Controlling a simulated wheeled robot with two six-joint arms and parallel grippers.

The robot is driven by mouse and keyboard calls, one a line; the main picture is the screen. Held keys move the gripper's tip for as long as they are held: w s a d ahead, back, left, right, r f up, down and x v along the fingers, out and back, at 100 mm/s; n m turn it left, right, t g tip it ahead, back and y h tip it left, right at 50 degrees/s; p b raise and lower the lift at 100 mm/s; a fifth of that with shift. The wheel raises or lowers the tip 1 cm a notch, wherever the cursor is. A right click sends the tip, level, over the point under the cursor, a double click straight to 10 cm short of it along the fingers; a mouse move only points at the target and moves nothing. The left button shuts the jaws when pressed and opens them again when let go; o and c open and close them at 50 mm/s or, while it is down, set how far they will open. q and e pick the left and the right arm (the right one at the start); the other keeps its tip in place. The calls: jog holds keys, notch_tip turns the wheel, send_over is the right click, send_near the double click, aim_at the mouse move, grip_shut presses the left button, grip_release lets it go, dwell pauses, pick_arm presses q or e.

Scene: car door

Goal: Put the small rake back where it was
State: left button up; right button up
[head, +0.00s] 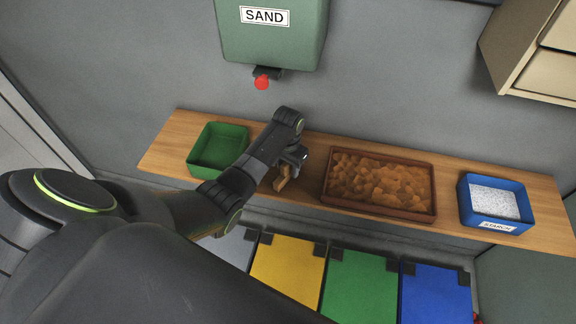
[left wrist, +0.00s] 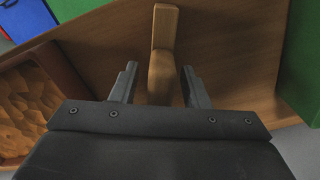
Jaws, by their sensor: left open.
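A pale wooden piece, which looks like the small rake, shows at the shelf's front edge in the head view (head: 282,182). My left gripper (head: 292,162) is open over the shelf, between the green tray and the brown tray. In the left wrist view its fingers (left wrist: 159,78) lie on either side of the bar, with gaps visible. My right gripper is not in view.
The wooden shelf (head: 158,150) holds an empty green tray (head: 207,168), a brown tray (head: 385,213) of brown lumpy material and a blue STARCH box (head: 513,229). A green SAND dispenser (head: 270,45) hangs above. Coloured bins (head: 360,287) stand below.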

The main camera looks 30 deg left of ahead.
pick_arm(q)
jog(key=shift+r, duration=3.85)
